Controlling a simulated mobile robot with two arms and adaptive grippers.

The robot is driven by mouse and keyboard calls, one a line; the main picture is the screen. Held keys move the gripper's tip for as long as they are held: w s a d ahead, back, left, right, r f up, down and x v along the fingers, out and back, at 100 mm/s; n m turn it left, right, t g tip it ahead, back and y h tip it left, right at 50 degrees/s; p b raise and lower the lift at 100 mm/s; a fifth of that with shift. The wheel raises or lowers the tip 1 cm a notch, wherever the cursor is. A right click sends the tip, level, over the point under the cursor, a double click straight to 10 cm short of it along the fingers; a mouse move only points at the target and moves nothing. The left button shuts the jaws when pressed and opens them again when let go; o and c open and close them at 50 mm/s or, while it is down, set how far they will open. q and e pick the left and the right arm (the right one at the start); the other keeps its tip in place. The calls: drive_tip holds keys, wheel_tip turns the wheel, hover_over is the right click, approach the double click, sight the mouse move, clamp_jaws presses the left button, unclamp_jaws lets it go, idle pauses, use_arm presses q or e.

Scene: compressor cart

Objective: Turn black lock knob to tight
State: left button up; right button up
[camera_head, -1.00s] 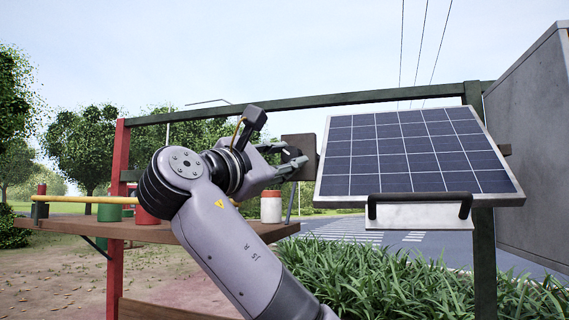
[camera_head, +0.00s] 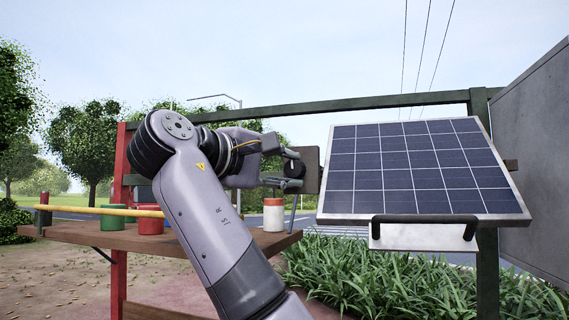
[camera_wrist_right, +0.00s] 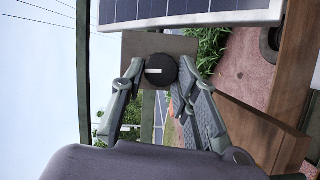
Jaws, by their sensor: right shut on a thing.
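The black lock knob (camera_wrist_right: 157,71) is round with a ridged rim and a short white mark, which lies level in the right wrist view. It sits on a brown plate (camera_wrist_right: 175,46) beside the solar panel (camera_head: 416,167). In the head view the knob (camera_head: 294,169) is partly hidden by fingers. My right gripper (camera_head: 290,170) is shut on the knob, with one finger on each side of its rim; the right wrist view also shows both fingertips (camera_wrist_right: 156,75) against it. The panel is tilted and has a black handle (camera_head: 424,222) at its lower edge. My left gripper is not in view.
A wooden shelf (camera_head: 75,232) at left carries a green can (camera_head: 113,217), a red can (camera_head: 150,220), a yellow bar (camera_head: 100,210) and a white jar with an orange lid (camera_head: 273,216). A green frame rail (camera_head: 380,102) runs above. A grey box wall (camera_head: 530,150) stands at right.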

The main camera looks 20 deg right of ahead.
drive_tip(key=shift+f+m, duration=0.1)
drive_tip(key=shift+m, duration=0.3)
clamp_jaws()
drive_tip(key=o, duration=1.2)
unclamp_jaws()
drive_tip(key=shift+s, duration=0.1)
drive_tip(key=shift+c, duration=0.2)
